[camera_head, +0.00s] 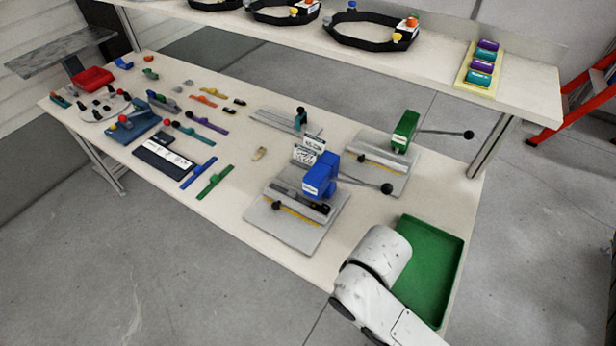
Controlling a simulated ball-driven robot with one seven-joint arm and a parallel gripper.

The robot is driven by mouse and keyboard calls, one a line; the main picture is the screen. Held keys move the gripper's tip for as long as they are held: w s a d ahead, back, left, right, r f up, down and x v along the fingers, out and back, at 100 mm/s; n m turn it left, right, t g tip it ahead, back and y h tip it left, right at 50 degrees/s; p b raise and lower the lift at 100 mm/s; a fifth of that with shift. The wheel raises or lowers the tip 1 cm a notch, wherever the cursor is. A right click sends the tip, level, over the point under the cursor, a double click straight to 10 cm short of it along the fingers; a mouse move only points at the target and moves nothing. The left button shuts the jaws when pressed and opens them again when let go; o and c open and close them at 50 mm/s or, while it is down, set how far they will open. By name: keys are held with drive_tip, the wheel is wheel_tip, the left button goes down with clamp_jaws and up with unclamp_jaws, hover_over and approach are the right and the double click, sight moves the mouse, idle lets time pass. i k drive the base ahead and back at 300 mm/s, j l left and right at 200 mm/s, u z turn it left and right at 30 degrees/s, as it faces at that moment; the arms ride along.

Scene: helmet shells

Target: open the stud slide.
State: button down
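A blue press (319,178) stands on a grey base plate (262,221) near the table's front edge, its black-knobbed lever reaching right. A dark slide bar (299,200) with a yellow strip and a small dark knob (277,206) lies across that base. A green press (404,131) with a similar lever and slide rail (376,162) stands behind it to the right. Which of these is the stud slide, and how far either slide is open, I cannot tell. My white arm enters at the bottom right; my gripper is not in view.
A green tray (457,250) lies at the right, partly behind my arm. Two small signs (309,151) stand behind the blue press. Coloured bars and fixtures fill the table's left half. A shelf (513,84) with helmet rings runs above the back.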

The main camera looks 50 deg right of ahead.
sight(320, 218)
drive_tip(key=k+l+z, duration=0.35)
drive_tip(key=k+l, duration=0.2)
drive_tip(key=l, duration=0.15)
drive_tip(key=k+l+z, duration=0.2)
drive_tip(key=l, duration=0.2)
